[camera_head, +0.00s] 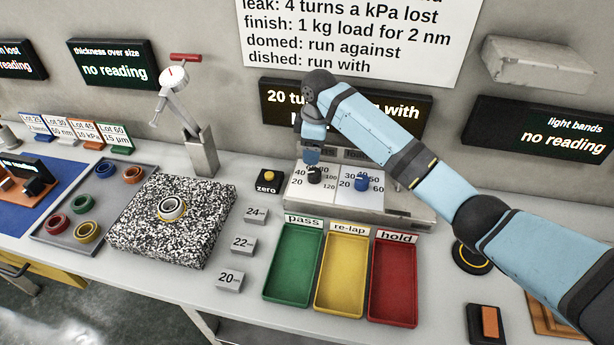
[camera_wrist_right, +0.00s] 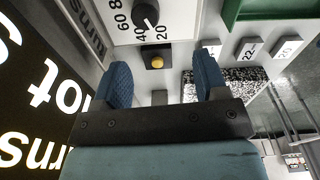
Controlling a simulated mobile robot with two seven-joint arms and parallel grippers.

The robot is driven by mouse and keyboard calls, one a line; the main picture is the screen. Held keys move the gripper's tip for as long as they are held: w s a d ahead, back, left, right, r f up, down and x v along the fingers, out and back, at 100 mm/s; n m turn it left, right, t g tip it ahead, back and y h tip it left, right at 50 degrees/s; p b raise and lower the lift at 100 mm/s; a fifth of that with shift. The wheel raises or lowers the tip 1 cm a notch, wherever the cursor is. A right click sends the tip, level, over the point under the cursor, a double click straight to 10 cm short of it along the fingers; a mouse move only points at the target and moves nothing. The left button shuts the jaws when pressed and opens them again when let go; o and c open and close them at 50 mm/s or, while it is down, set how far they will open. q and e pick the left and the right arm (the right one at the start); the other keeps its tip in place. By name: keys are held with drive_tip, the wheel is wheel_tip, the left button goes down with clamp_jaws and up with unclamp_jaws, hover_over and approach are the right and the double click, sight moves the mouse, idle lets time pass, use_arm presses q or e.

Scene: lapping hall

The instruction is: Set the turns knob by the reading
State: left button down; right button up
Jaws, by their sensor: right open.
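The black knob (camera_head: 314,174) sits on the left dial plate of the sloped panel (camera_head: 400,208). In the wrist view a label reading "turns" lies beside this plate, and the black knob (camera_wrist_right: 146,14) is at the top edge by the 20 and 40 marks; its exact setting is unclear. The blue knob (camera_head: 362,183) is on the right dial plate. The wall display (camera_head: 276,104) starts "20 tu" and ends "with"; my arm hides its middle. My right gripper (camera_head: 311,155) is just above and behind the black knob, apart from it. Its fingers (camera_wrist_right: 163,78) are open and empty.
The zero box (camera_head: 270,184) with its yellow button stands left of the panel. Green (camera_head: 293,265), yellow (camera_head: 341,272) and red (camera_head: 392,282) trays lie in front. Blocks marked 24, 22 and 20 stand beside the speckled granite plate (camera_head: 140,230).

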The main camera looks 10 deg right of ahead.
sight(314, 172)
drive_tip(key=shift+n+h, duration=0.3)
drive_tip(key=f, duration=0.3)
drive_tip(key=w+f, duration=0.1)
drive_tip(key=f, duration=0.3)
drive_tip(key=w+d+f+b, duration=0.1)
drive_tip(key=f, duration=0.2)
drive_tip(key=shift+f, duration=0.35)
drive_tip(key=c, duration=0.9)
